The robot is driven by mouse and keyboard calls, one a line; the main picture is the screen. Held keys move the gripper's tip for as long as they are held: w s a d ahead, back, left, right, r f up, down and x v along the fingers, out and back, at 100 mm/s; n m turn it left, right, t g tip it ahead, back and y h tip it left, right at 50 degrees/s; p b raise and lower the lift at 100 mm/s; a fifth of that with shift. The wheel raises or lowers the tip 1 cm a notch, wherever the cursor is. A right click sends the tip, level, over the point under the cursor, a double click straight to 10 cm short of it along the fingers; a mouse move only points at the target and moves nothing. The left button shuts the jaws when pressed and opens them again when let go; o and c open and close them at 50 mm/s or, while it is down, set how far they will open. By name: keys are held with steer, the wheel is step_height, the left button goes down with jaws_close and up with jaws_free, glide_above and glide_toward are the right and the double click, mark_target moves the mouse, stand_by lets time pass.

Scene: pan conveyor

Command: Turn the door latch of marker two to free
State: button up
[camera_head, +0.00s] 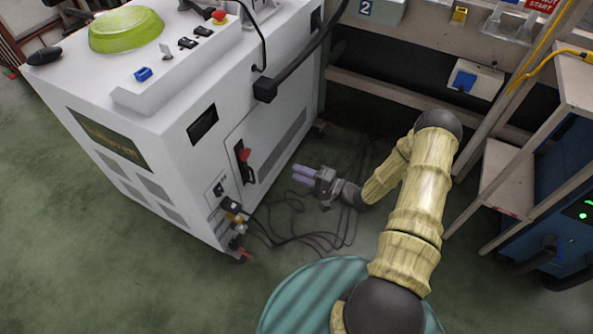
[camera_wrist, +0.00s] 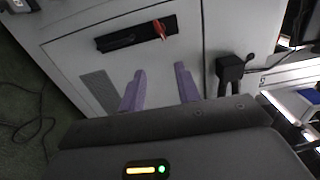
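The door latch is a black plate (camera_head: 243,166) with a red handle (camera_head: 244,154), set on the door in the white machine's side. In the wrist view the black plate (camera_wrist: 118,41) lies ahead of the fingers, and its red handle (camera_wrist: 160,29) is at the right end. My gripper (camera_head: 296,174) has two purple fingers, to the right of the latch in the head view and pointing towards the machine. In the wrist view my gripper (camera_wrist: 159,68) shows its fingers spread with nothing between them. The fingers appear apart from the latch.
The white machine (camera_head: 130,100) carries a green dome (camera_head: 126,29) on top. Dark cables (camera_head: 305,230) lie on the floor below my gripper. A box with a "2" label (camera_head: 366,8) is at the back. A blue unit (camera_head: 570,215) stands at right.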

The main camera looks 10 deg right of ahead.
mark_target(245, 154)
steer(key=o, duration=0.7)
steer(key=n, duration=0.4)
steer(key=shift+s+a+f, duration=0.1)
steer(key=shift+s+a, duration=0.05)
steer(key=shift+s, duration=0.1)
steer(key=n, duration=1.1)
steer(key=s+n+p, duration=0.1)
steer(key=n, duration=0.5)
steer(key=shift+s+r+n, duration=0.1)
steer(key=shift+r+n, duration=0.1)
steer(key=shift+n, duration=0.1)
steer(key=b+x, duration=0.3)
steer(key=x, duration=1.4)
steer(key=shift+a+b, duration=0.2)
steer(key=shift+b, duration=0.2)
